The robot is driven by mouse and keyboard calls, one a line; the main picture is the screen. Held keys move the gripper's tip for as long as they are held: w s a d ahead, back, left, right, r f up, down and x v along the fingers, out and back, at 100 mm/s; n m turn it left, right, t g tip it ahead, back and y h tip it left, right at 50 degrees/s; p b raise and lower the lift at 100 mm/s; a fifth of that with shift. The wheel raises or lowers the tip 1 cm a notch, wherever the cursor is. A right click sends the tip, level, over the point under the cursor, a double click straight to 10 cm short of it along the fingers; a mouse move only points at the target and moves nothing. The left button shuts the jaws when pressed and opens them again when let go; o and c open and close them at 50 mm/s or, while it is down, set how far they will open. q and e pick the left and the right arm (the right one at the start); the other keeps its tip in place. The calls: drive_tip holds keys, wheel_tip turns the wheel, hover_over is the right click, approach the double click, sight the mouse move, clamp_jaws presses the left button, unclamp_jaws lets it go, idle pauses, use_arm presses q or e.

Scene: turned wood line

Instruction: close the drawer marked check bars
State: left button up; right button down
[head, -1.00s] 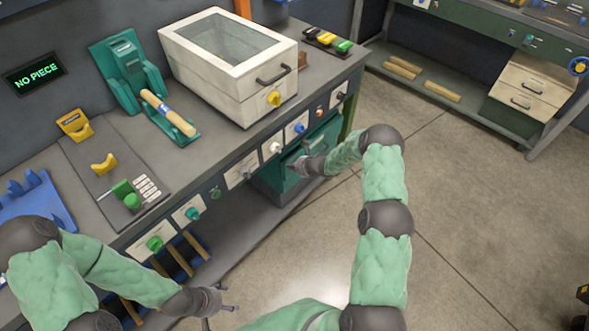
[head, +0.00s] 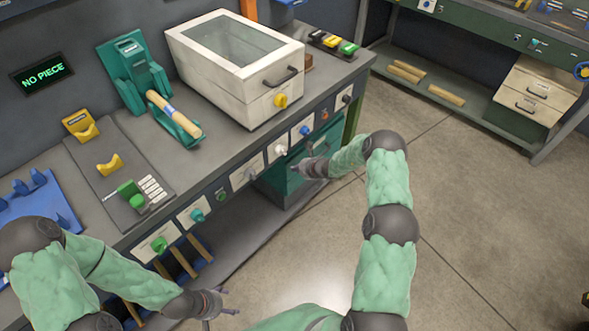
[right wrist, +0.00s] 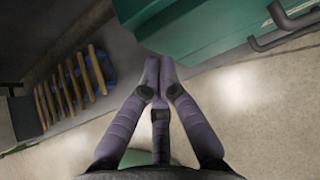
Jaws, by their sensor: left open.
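A green drawer unit (head: 285,186) sits under the bench, partly behind my right gripper. In the right wrist view a green surface (right wrist: 195,22) fills the top, with a dark bar handle (right wrist: 290,22) at the upper right. No check bars marking is readable, and I cannot tell how far any drawer is out. My right gripper (head: 297,166) is beside the green unit. Its fingers are together and empty in the right wrist view (right wrist: 158,65), below the green surface. My left gripper (head: 231,300) is open and empty, low in front of the bench.
The bench front (head: 234,184) carries small panels with coloured knobs. On top stand a white lidded box (head: 240,88), a green stand with a wooden bar (head: 174,114) and a grey board (head: 120,180). Wooden bars (head: 179,261) lie below. The floor (head: 470,230) at right is clear.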

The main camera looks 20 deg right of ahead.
use_arm(q)
drive_tip(key=r+p, duration=0.2)
drive_tip(key=s+r+p, duration=0.1)
drive_tip(key=r, duration=0.1)
drive_tip(key=shift+s+p, duration=0.2)
drive_tip(key=shift+p, duration=0.2)
use_arm(e)
drive_tip(key=s+f+v, duration=0.1)
drive_tip(key=v, duration=1.1)
drive_tip(key=shift+s+d, duration=0.15)
drive_tip(key=shift+d, duration=0.2)
drive_tip(key=shift+f, duration=0.15)
drive_tip(key=s+a+f+n+g, duration=0.35)
drive_tip(key=s+a+n, duration=0.25)
drive_tip(key=s+a, duration=0.25)
drive_tip(key=s+a+f+n+g, duration=0.3)
drive_tip(key=s+a+n+g, duration=0.1)
drive_tip(key=s+a+n, duration=0.4)
use_arm(q)
drive_tip(key=shift+r, duration=0.1)
use_arm(e)
drive_tip(key=s+a+r+n, duration=0.2)
drive_tip(key=s+a+n, duration=0.8)
drive_tip(key=s+n, duration=0.4)
drive_tip(key=shift+s+a+r+n+g, duration=0.2)
drive_tip(key=shift+r+n+g, duration=0.15)
drive_tip(key=shift+n+g, duration=0.15)
